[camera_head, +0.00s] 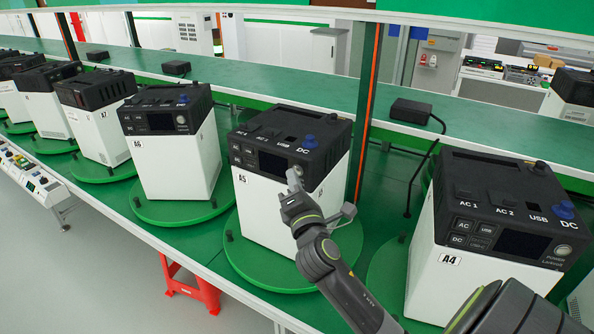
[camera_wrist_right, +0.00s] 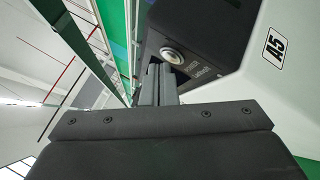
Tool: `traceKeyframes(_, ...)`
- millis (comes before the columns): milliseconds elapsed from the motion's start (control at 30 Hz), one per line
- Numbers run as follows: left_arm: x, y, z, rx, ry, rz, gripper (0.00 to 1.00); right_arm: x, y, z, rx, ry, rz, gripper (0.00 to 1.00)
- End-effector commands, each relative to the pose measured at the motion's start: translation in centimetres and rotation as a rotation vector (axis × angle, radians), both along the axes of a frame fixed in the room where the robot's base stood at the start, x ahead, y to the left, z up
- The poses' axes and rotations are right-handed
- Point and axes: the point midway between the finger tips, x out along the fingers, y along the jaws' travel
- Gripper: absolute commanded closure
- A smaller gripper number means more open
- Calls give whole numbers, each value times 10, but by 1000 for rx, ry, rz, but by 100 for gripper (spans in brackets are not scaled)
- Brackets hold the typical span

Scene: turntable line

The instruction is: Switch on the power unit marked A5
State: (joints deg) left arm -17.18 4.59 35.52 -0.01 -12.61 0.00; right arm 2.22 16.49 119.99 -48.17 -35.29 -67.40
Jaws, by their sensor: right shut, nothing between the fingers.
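The power unit marked A5 (camera_head: 268,205) is a white box with a black top, on a green round turntable plate (camera_head: 262,275). Its A5 label (camera_head: 242,179) is on the front, and its screen (camera_head: 273,164) looks dark. My right gripper (camera_head: 293,176) is shut and empty, with its tips at the right end of the unit's front panel. In the right wrist view, the round silver power button (camera_wrist_right: 173,56) shows just beyond the shut fingers (camera_wrist_right: 158,84). I cannot tell whether they touch it. My left gripper is not in view.
Unit A4 (camera_head: 432,282) stands close on the right, and unit A6 (camera_head: 180,165) on the left, each on a green plate. A black adapter (camera_head: 414,115) lies on the shelf behind. A post with an orange strip (camera_head: 367,110) rises behind A5. A red stool (camera_head: 190,280) stands below.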

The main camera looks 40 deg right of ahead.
Motion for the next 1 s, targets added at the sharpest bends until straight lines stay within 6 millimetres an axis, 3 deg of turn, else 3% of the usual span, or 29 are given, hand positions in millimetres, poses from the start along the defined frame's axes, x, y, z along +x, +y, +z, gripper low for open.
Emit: traceKeyframes(1000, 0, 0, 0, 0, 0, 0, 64, 3, -7, 0, 0, 1, -1, 100)
